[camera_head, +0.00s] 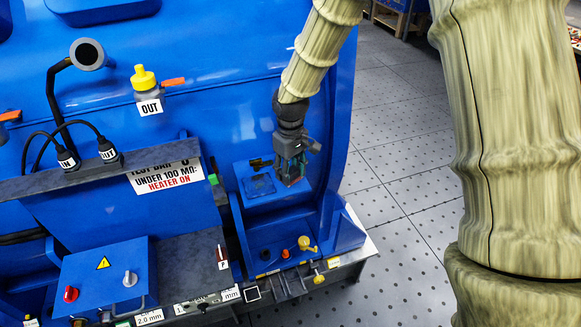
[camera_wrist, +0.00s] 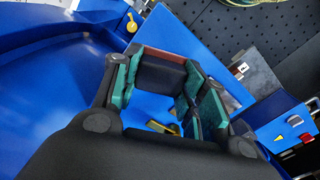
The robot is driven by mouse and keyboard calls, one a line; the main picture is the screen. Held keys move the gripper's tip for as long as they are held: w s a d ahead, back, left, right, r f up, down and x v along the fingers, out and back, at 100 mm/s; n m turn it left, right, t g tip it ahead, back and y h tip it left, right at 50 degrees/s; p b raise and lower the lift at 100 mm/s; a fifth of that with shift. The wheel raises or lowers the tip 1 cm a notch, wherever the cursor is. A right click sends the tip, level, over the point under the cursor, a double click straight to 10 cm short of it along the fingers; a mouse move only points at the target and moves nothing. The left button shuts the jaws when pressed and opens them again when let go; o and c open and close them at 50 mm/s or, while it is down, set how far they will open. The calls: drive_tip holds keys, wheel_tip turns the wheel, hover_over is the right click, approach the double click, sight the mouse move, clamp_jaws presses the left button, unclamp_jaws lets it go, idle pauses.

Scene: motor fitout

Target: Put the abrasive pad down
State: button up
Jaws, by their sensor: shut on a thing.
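The abrasive pad (camera_wrist: 161,76) is a dark block with a reddish-brown edge. In the wrist view it lies between the teal-lined fingers of my gripper (camera_wrist: 166,88), which is shut on it. In the head view my gripper (camera_head: 292,163) points down at the right part of a blue box-shaped ledge (camera_head: 266,204). A reddish bit of the pad (camera_head: 293,181) shows at the fingertips there. The fingers hide most of the pad in that view. I cannot tell whether its underside touches the ledge.
A dark blue square (camera_head: 261,186) lies on the ledge left of my gripper, with a small black part (camera_head: 259,163) behind it. A yellow-handled valve (camera_head: 306,244) stands below in front. A blue switch box (camera_head: 103,277) is at lower left. Blue machine walls rise behind.

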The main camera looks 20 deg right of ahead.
sight(291, 171)
drive_tip(key=shift+f, duration=0.2)
drive_tip(key=o, duration=1)
wheel_tip(291, 171, up, 12)
drive_tip(key=b, duration=0.3)
drive_tip(key=shift+r, duration=0.15)
drive_tip(key=shift+s, duration=0.1)
